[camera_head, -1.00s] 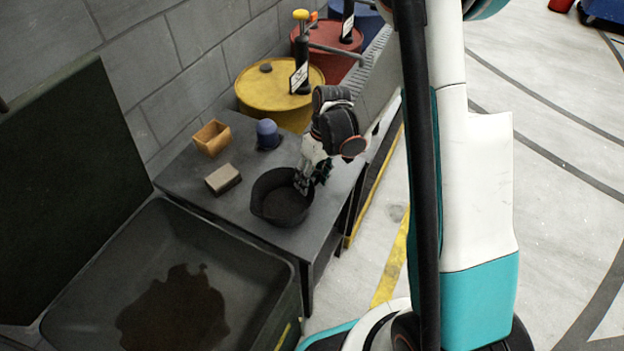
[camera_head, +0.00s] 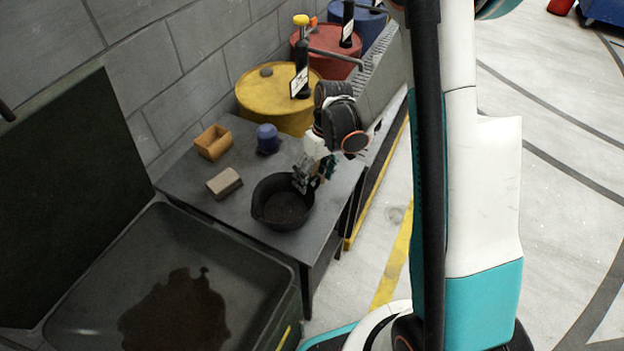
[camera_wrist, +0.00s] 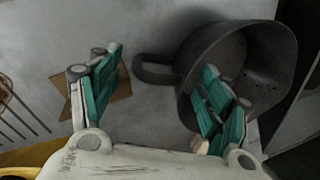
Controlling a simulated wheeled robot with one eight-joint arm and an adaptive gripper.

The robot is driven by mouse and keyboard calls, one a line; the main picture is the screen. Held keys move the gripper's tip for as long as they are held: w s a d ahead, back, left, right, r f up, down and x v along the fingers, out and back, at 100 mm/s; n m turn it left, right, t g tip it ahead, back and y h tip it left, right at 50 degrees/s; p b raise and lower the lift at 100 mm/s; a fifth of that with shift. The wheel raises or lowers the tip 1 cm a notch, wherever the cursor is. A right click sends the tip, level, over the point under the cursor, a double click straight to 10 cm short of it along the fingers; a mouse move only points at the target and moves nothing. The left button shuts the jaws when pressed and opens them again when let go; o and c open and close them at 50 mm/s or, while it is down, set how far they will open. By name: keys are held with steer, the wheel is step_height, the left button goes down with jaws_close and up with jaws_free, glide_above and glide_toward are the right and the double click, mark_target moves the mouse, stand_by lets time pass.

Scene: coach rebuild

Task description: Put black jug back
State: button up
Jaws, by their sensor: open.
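The black jug (camera_head: 283,207) stands upright on the dark bench, near its front right part, with its open top facing up. In the wrist view the jug (camera_wrist: 262,62) fills the upper right, and its loop handle (camera_wrist: 140,72) points left. My gripper (camera_head: 308,180) is at the jug's right rim in the head view. In the wrist view my gripper (camera_wrist: 162,65) is open, with the handle between its teal fingers in the picture. The right finger overlaps the jug's mouth. I cannot tell whether either finger touches the jug.
The bench (camera_head: 233,206) also holds a wooden box (camera_head: 213,142), a tan-grey block (camera_head: 224,183) and a blue cup-like object (camera_head: 268,139). A dark basin (camera_head: 100,265) with a brown stain adjoins it. Yellow (camera_head: 262,99) and red (camera_head: 318,70) drums stand behind, against the block wall.

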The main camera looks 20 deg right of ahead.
steer(key=s+d+r+m+t+h+p, duration=0.1)
steer(key=s+r+t+p, duration=0.15)
steer(key=r, duration=0.95)
steer(key=s+d+r+m+t+h+p, duration=0.1)
steer(key=s+r, duration=0.2)
steer(key=r, duration=0.9)
steer(key=s+r+m+t, duration=0.2)
steer(key=s+r+t, duration=0.2)
steer(key=s, duration=0.6)
steer(key=shift+s+r+m+t+h, duration=0.25)
steer(key=shift+r+m+t+h, duration=0.1)
steer(key=shift+r, duration=0.4)
